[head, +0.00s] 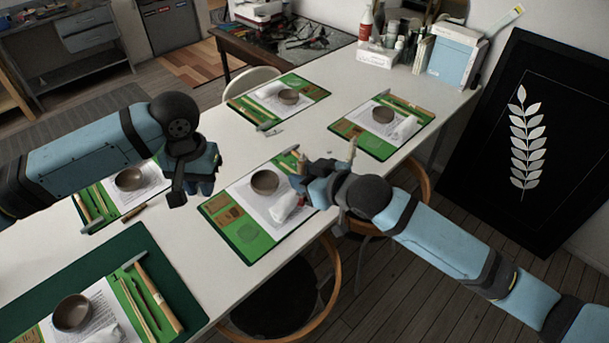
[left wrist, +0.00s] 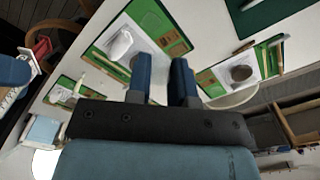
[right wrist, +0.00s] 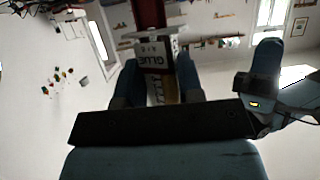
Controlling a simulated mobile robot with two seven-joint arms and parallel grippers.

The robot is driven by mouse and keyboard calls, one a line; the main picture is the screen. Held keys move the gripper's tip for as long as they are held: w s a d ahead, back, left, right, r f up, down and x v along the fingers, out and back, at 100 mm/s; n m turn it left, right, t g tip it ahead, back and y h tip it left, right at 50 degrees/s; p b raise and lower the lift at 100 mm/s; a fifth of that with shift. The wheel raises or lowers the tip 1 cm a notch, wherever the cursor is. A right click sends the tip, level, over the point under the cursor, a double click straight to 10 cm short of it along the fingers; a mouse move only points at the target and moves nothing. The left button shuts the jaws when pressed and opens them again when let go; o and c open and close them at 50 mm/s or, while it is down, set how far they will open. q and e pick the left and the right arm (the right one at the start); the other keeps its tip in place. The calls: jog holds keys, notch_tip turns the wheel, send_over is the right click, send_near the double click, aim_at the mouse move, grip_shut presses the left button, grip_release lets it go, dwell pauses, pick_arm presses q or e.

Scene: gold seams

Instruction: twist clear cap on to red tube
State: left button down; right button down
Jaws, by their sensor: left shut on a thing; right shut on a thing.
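The red tube (right wrist: 148,18), with a white "GLUE" label and a yellow part, is in the right wrist view. My right gripper (right wrist: 158,88) is shut on it, one finger on each side. In the head view my right gripper (head: 302,180) is over the near right side of the middle place setting; the tube is hard to make out there. My left gripper (head: 200,188) is to the left, above the table. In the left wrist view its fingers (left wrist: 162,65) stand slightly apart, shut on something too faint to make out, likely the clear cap.
The white table (head: 180,235) carries several green mats with bowls, papers and sticks. The middle bowl (head: 265,182) sits between my grippers. A marker (head: 133,213) lies near the left mat. Bottles and boxes (head: 380,50) stand at the far end. Chairs (head: 335,285) line the near side.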

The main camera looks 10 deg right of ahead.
pick_arm(q)
jog(key=w+d+r+m, duration=0.25)
jog(key=d+r, duration=0.25)
jog(key=d, duration=0.5)
notch_tip(320, 180, up, 7)
jog(key=m, duration=0.3)
send_over(302, 154)
jog(key=shift+d, duration=0.1)
jog(key=shift+f, duration=0.15)
jog(key=shift+f, duration=1.9)
jog(key=shift+f, duration=0.85)
jog(key=shift+f, duration=0.6)
